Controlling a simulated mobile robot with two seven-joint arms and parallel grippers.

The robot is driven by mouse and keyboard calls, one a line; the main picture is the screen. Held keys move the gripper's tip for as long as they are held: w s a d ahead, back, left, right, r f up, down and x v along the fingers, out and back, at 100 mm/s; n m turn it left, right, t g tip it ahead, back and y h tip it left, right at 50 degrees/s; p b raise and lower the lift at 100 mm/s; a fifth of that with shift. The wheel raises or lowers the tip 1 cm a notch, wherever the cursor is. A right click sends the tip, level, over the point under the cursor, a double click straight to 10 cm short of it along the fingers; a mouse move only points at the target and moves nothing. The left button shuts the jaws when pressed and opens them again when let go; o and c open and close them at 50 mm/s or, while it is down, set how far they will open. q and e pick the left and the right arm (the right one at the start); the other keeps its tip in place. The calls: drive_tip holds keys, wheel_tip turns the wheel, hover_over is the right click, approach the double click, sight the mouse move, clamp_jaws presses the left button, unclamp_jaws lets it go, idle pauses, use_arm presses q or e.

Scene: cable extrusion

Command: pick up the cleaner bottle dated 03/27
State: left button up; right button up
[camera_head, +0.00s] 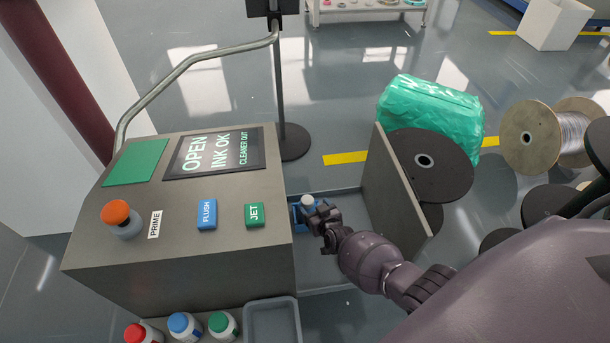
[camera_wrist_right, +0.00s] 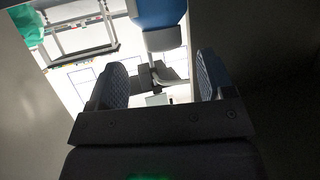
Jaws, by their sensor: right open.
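Bottles with a red cap (camera_head: 136,333), a blue cap (camera_head: 181,325) and a green cap (camera_head: 219,325) stand at the bottom edge of the head view, in front of the machine. No date is readable, so I cannot tell which bottle is the 03/27 one. My right gripper (camera_head: 318,217) is open at the machine's open side bay, right beside a small blue item with a whitish top (camera_head: 307,201), which it partly hides. In the right wrist view its spread fingers (camera_wrist_right: 160,78) have nothing clearly between them; a blue shape (camera_wrist_right: 157,12) shows beyond. My left gripper is out of view.
The grey machine (camera_head: 180,262) has a screen reading OPEN, INK OK, CLEANER OUT (camera_head: 213,152). Its open panel (camera_head: 402,190) stands right of my gripper. A grey tray (camera_head: 272,304) sits beside the bottles. A dark reel (camera_head: 432,166) and a green-wrapped roll (camera_head: 432,105) stand behind the panel.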

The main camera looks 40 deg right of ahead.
sight(308, 201)
drive_tip(key=shift+w, duration=0.15)
drive_tip(key=b+x, duration=0.1)
drive_tip(key=x, duration=0.1)
drive_tip(key=b+x, duration=0.1)
drive_tip(key=x, duration=0.1)
drive_tip(key=shift+a+f, duration=0.1)
drive_tip(key=shift+f, duration=0.3)
drive_tip(key=shift+w+b, duration=0.3)
drive_tip(key=shift+w, duration=0.05)
drive_tip(key=shift+w+r, duration=0.2)
drive_tip(key=shift+w, duration=0.05)
drive_tip(key=c, duration=0.5)
clamp_jaws()
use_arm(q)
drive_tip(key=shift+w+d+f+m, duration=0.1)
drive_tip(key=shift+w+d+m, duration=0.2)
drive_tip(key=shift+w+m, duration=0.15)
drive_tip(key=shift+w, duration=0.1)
use_arm(e)
drive_tip(key=shift+r, duration=0.15)
